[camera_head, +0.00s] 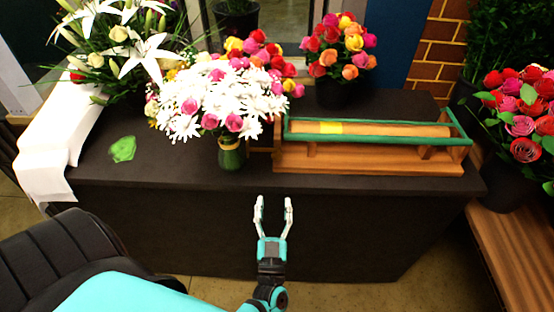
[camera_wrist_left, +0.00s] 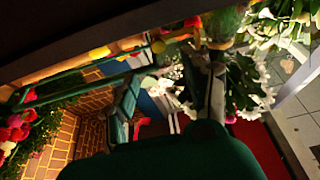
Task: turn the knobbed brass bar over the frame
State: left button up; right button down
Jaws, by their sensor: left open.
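On the dark table stands a wooden frame (camera_head: 375,160) with a tan roll (camera_head: 390,130) lying in it, a yellow patch on the roll. A green bar (camera_head: 400,141) runs along the frame's front edge, with green side pieces going back. My left gripper (camera_head: 273,203) is open and empty in front of the table edge, left of and nearer than the frame. In the left wrist view a long green bar (camera_wrist_left: 60,80) crosses tilted, apart from the fingers. My right gripper is not in view.
A vase (camera_head: 232,154) of white and pink flowers stands just left of the frame. Pots of roses (camera_head: 340,48) stand behind it. White paper (camera_head: 55,150) hangs over the table's left end. A green patch (camera_head: 122,149) lies on the table, with bare tabletop around it.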

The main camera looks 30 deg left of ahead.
aim_at(277, 158)
pick_arm(q)
jog(key=x, duration=1.2)
jog(key=shift+w+r, duration=0.1)
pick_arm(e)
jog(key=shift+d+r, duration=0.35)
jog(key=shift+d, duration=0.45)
pick_arm(q)
jog(key=shift+d, duration=0.1)
grip_shut()
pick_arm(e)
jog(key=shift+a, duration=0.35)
